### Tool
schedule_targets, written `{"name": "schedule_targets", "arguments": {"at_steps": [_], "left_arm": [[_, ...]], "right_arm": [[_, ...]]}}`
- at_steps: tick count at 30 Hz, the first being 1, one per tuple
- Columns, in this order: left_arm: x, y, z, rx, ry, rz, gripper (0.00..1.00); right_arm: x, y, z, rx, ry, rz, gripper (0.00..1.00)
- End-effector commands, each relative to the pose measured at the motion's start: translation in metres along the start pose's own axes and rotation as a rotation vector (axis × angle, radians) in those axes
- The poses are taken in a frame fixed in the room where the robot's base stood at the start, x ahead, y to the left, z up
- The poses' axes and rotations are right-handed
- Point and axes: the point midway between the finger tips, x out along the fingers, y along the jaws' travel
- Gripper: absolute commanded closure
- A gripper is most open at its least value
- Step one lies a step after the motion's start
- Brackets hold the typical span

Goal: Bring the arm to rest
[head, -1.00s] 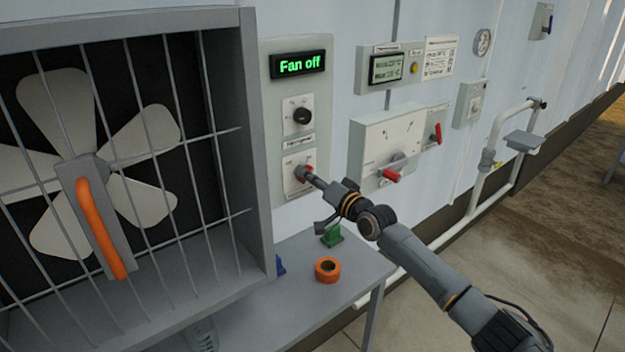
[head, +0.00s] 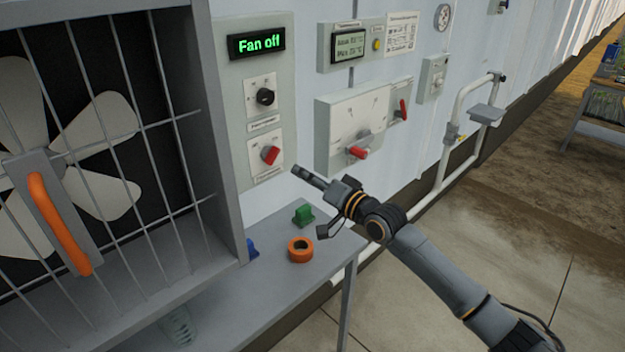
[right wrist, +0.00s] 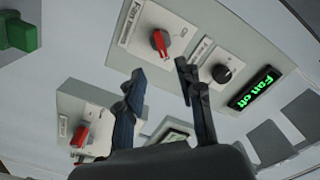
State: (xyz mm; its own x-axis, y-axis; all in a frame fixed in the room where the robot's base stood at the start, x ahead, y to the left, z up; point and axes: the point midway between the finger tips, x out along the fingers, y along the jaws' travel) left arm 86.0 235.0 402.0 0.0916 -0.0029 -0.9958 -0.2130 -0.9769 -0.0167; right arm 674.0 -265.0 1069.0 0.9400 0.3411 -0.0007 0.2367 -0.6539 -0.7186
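My right gripper (head: 297,172) is in front of the wall panel, a little to the right of and below the red knob (head: 270,155), and apart from it. In the right wrist view its two fingers (right wrist: 160,75) stand apart with nothing between them. The red knob (right wrist: 159,43) lies beyond the fingertips there, with the black knob (right wrist: 222,73) beside it. The display (head: 257,43) above the knobs reads "Fan off" in green. My left gripper is in neither view.
A caged fan (head: 75,150) with an orange handle stands at the left. A grey table (head: 225,312) below holds an orange tape roll (head: 301,250) and a green object (head: 303,215). A box with a red lever (head: 357,153) and white pipes (head: 450,150) are on the wall right.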

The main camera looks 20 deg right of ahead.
Motion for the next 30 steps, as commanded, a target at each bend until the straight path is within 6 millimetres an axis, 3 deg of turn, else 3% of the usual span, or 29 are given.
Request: {"name": "schedule_targets", "arguments": {"at_steps": [6,23,26,29,30], "left_arm": [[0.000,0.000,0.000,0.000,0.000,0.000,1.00],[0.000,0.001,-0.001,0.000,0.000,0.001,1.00],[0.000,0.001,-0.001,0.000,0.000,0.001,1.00],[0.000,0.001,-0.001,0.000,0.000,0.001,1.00],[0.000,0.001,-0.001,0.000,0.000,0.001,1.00]], "right_arm": [[-0.017,0.001,0.000,0.001,-0.001,0.001,0.64],[-0.018,0.001,0.005,-0.005,-0.009,0.004,0.64],[-0.024,0.004,0.033,-0.035,-0.060,0.031,0.64],[-0.040,0.011,0.086,-0.106,-0.166,0.087,0.64],[-0.051,0.014,0.113,-0.146,-0.222,0.117,0.64]]}}
